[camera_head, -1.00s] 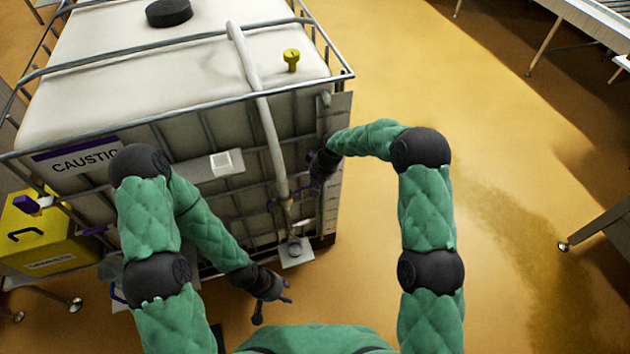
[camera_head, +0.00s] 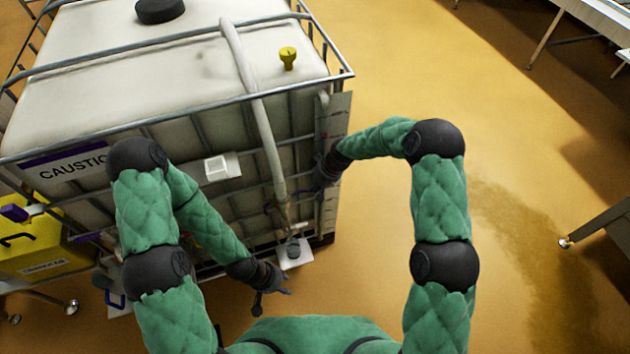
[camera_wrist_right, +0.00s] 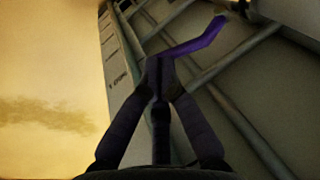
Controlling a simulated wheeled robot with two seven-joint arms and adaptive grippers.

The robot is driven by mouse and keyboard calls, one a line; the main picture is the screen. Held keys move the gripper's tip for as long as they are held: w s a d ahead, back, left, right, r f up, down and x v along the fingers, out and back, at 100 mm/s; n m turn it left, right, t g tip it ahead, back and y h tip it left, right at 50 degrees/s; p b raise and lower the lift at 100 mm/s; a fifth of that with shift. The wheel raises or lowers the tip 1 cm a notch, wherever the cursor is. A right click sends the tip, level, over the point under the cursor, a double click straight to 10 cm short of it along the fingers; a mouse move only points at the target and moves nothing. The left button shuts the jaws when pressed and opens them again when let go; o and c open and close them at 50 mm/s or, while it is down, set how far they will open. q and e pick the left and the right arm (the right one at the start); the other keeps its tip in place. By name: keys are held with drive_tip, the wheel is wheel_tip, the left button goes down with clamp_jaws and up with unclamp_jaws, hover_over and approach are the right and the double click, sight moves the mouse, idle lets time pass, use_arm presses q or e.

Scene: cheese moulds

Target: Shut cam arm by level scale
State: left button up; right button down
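The level scale (camera_head: 340,120) is a pale strip at the right corner of the caged caustic tank (camera_head: 215,170). It also shows in the right wrist view (camera_wrist_right: 118,62). A purple cam arm (camera_wrist_right: 203,38) lies beside it, slanting up to the right in that view. My right gripper (camera_wrist_right: 160,62) has its fingertips drawn together at the lower left end of the cam arm. I cannot tell whether they touch it. In the head view that gripper (camera_head: 322,178) is beside the tank's corner, partly dark. My left gripper (camera_head: 272,290) is low before the tank, fingers apart and empty.
A pale hose (camera_head: 255,95) runs down the tank front to a coupling above a small plate (camera_head: 295,255). A yellow box (camera_head: 35,245) stands left.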

drive_tip(key=s+b+x, duration=0.1)
drive_tip(key=b+x, duration=0.4)
drive_tip(key=x, duration=0.3)
drive_tip(key=shift+s+d+f, duration=0.25)
drive_tip(key=shift+f, duration=0.3)
idle(0.3)
drive_tip(key=shift+r, duration=0.1)
idle(0.4)
